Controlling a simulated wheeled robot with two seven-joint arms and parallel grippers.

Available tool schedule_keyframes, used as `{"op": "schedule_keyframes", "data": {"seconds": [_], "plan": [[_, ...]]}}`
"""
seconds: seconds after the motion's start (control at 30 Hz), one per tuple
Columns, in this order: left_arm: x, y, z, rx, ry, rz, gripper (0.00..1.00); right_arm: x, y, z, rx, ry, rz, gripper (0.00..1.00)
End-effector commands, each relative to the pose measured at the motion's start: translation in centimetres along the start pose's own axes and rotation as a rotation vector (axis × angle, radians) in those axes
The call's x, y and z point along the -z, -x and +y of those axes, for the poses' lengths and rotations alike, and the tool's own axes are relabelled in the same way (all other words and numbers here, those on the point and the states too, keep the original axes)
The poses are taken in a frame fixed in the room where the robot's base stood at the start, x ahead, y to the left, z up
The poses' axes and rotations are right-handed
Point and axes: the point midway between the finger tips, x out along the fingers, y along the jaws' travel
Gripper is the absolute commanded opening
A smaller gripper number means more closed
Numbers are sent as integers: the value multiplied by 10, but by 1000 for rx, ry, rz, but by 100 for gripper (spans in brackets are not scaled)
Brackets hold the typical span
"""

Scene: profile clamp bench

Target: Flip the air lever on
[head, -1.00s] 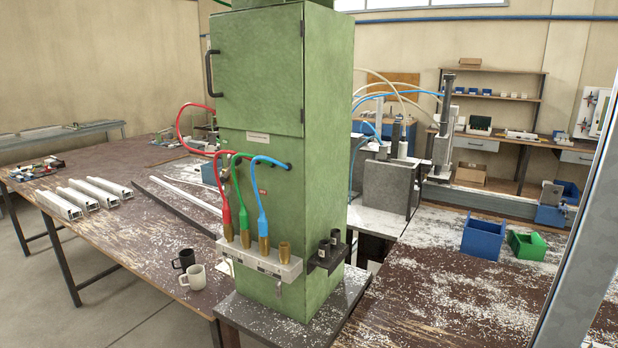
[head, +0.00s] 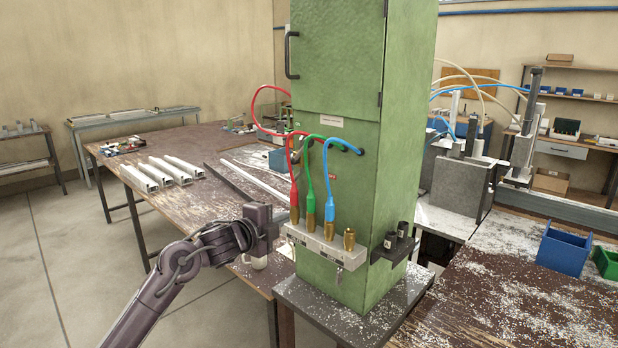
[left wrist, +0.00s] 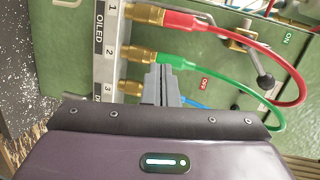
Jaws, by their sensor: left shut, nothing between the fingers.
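The air lever (left wrist: 262,67) shows in the left wrist view as a metal arm with a black knob, on a brass valve on the green cabinet's side. An ON label (left wrist: 288,38) and a red OFF label (left wrist: 204,85) sit on either side of it. In the head view my left gripper (head: 277,222) is just left of the hose manifold (head: 328,246). The lever is hard to make out there, behind the hoses. My right gripper is out of view.
Red (head: 293,190), green (head: 309,190) and blue (head: 327,190) hoses loop from the manifold to the green cabinet (head: 340,70) near the lever. A pale mug (head: 259,263) is partly hidden behind my left gripper. White profiles (head: 165,172) lie on the left table.

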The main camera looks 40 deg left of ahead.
Motion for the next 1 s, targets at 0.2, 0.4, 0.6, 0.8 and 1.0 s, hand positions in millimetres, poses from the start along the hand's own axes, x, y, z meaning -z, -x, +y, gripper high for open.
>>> {"op": "schedule_keyframes", "data": {"seconds": [0.2,0.4,0.6,0.8,1.0], "plan": [[63,55,-112,172,-351,58,0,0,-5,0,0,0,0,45],[77,63,-132,203,-419,65,0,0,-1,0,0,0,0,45],[79,38,-139,202,-414,64,0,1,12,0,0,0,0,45],[82,8,-146,204,-411,64,0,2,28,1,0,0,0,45],[84,-23,-152,205,-407,63,0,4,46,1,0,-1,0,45]]}}
